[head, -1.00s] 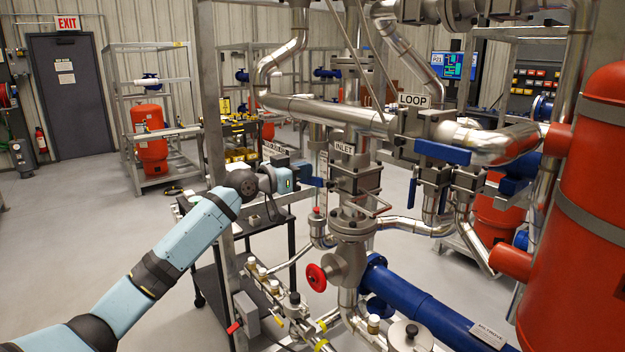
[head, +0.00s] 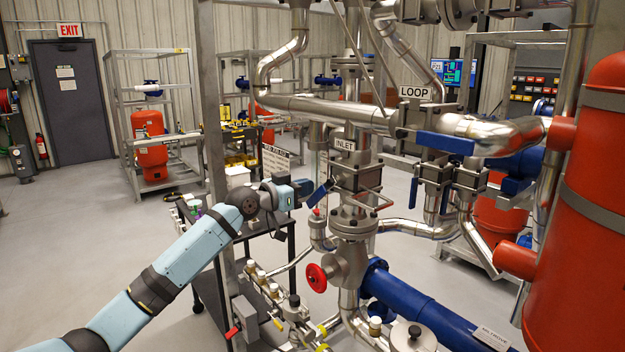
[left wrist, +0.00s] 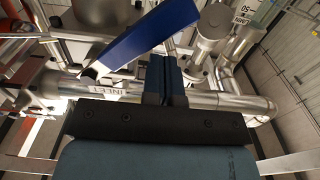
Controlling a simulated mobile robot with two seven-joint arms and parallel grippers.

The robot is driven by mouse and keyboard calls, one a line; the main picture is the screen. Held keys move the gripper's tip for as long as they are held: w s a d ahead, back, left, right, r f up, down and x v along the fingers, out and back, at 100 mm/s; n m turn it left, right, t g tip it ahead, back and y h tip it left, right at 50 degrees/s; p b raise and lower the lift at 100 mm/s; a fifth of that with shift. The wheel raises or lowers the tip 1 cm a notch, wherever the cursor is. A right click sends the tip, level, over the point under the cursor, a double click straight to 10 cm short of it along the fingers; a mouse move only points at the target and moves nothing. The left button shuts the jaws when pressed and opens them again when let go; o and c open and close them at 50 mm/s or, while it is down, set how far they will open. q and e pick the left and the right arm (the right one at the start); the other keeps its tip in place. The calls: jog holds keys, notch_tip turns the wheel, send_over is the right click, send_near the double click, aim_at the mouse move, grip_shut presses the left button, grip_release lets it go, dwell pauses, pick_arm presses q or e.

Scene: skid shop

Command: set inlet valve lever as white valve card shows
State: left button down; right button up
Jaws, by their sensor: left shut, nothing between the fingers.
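The inlet valve (head: 346,180) stands on the vertical steel pipe under the white INLET sign (head: 344,145). Its blue lever (head: 320,194) slants down and left from the valve in the head view. My left gripper (head: 306,187) is shut and empty just left of the lever. In the left wrist view the shut fingers (left wrist: 165,80) are beside the blue lever (left wrist: 138,42); I cannot tell whether they touch it. The white valve card (head: 276,161) hangs behind my left wrist, its print too small to read. My right gripper is out of view.
The LOOP valve with its long blue lever (head: 445,142) is to the right. A red handwheel (head: 317,278) and a blue pipe (head: 425,308) lie below. A red tank (head: 595,200) fills the right side. Open floor (head: 100,240) lies at left.

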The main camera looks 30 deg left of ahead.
pick_arm(q)
jog(key=shift+d+f, duration=0.1)
jog(key=shift+f, duration=0.1)
jog(key=shift+s+d+f, duration=0.15)
jog(key=shift+d+f, duration=0.2)
jog(key=shift+f, duration=0.2)
jog(key=shift+s+d+f, duration=0.15)
jog(key=shift+d+f, duration=0.15)
jog(key=shift+f, duration=0.2)
jog(key=b, duration=0.1)
send_near(314, 197)
jog(key=shift+s+f, duration=0.9)
jog(key=shift+a, duration=0.1)
dwell(0.4)
dwell(0.4)
